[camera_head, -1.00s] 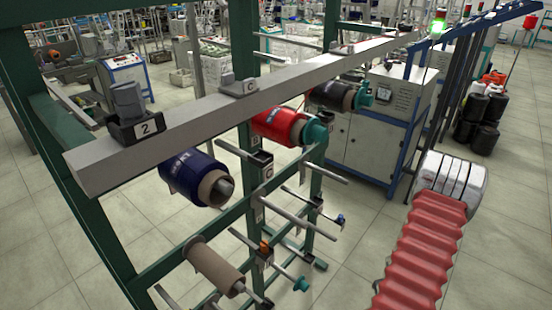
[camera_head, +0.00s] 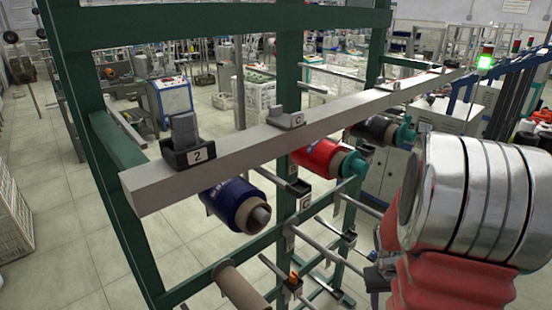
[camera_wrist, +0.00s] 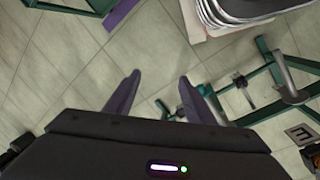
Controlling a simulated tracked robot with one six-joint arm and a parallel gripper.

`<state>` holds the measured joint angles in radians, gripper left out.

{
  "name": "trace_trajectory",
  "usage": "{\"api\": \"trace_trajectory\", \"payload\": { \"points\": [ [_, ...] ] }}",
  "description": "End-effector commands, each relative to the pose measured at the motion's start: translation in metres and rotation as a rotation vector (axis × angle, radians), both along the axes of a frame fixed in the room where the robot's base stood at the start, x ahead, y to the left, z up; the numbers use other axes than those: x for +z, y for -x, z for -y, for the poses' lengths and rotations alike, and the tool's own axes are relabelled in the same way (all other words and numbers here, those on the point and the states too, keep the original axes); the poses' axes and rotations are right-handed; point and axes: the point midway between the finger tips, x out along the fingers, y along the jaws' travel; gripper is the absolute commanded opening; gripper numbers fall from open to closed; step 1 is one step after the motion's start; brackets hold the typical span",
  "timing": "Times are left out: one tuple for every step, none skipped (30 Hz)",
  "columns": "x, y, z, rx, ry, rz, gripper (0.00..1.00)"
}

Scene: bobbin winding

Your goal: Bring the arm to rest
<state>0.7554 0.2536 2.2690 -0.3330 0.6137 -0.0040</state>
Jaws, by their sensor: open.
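My gripper (camera_wrist: 160,88) shows in the wrist view with its two dark fingers spread apart and nothing between them. Tiled floor shows beyond the fingertips. In the head view my arm, with red bellows and a silver ringed section, stands large at the right, in front of the rack. I cannot clearly make out the gripper in that view.
A green rack (camera_head: 85,150) with a grey beam (camera_head: 235,145) spans the head view. It carries a blue bobbin (camera_head: 228,203), a red bobbin (camera_head: 318,157), a black bobbin (camera_head: 372,130) and a bare brown tube (camera_head: 240,288). Floor at left is open.

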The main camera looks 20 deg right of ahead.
Motion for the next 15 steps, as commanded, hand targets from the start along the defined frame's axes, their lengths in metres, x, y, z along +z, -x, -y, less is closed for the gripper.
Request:
{"api": "trace_trajectory", "payload": {
  "points": [
    [0.012, -0.004, -0.012, 0.005, 0.0, 0.009, 0.49],
    [0.018, -0.005, -0.019, 0.004, -0.003, 0.011, 0.49],
    [0.025, -0.007, -0.028, 0.005, -0.006, 0.016, 0.49],
    [0.031, -0.008, -0.034, 0.006, -0.009, 0.019, 0.49],
    [0.036, -0.009, -0.041, 0.008, -0.012, 0.024, 0.49],
    [0.043, -0.01, -0.051, 0.01, -0.017, 0.028, 0.49],
    [0.049, -0.011, -0.057, 0.013, -0.019, 0.034, 0.49],
    [0.054, -0.012, -0.064, 0.015, -0.023, 0.039, 0.49],
    [0.061, -0.013, -0.073, 0.019, -0.026, 0.046, 0.49],
    [0.066, -0.014, -0.081, 0.022, -0.03, 0.052, 0.49],
    [0.071, -0.014, -0.088, 0.026, -0.033, 0.057, 0.49],
    [0.077, -0.015, -0.097, 0.032, -0.036, 0.066, 0.49],
    [0.082, -0.016, -0.104, 0.036, -0.04, 0.072, 0.49],
    [0.087, -0.016, -0.11, 0.041, -0.043, 0.079, 0.49],
    [0.092, -0.016, -0.12, 0.049, -0.047, 0.088, 0.49]
  ]
}}
